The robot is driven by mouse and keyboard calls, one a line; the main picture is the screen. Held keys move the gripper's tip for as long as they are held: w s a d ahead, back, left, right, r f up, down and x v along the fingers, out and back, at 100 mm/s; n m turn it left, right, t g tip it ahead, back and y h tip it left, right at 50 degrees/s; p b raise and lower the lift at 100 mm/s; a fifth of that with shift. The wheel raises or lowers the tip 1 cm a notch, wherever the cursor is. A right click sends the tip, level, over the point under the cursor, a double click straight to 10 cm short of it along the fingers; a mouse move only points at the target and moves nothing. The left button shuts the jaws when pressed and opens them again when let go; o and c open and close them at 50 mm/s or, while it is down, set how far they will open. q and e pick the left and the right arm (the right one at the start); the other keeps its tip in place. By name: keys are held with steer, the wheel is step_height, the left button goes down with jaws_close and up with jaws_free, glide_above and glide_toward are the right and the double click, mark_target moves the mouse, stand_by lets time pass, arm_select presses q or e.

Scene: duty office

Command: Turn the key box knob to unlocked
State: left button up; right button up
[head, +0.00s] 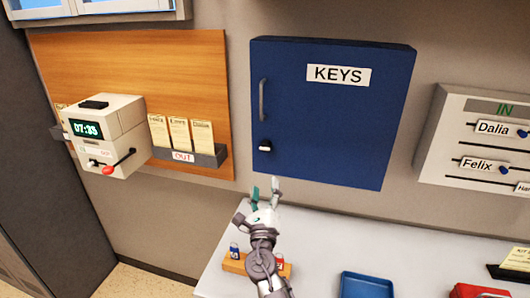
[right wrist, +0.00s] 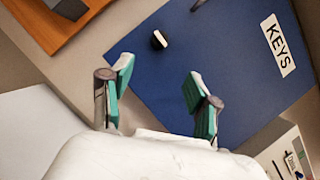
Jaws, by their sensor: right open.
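The blue key box (head: 335,125) hangs on the wall, its door shut, with a white KEYS label (head: 338,75) and a grey handle (head: 263,100) on its left side. The small black and white knob (head: 265,146) sits on the door below the handle. My right gripper (head: 264,192) is open and empty, below the knob and in front of the box's lower left edge. In the right wrist view, the knob (right wrist: 159,40) shows beyond and between the open fingers (right wrist: 155,90), apart from them. My left gripper is not in view.
A time clock (head: 105,135) with a red-tipped lever and a card rack (head: 185,155) are on the wooden board to the left. An IN board (head: 480,140) hangs at right. Below, the counter (head: 320,250) holds a wooden block with tags (head: 235,263) and a blue tray (head: 366,286).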

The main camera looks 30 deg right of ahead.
mark_target(266, 150)
steer(key=shift+n, duration=0.3)
steer(key=b+x, duration=0.1)
steer(key=x, duration=1.2)
steer(key=shift+w+r+b, duration=0.15)
steer(key=shift+w+b, duration=0.2)
steer(key=shift+w, duration=0.1)
jaws_close()
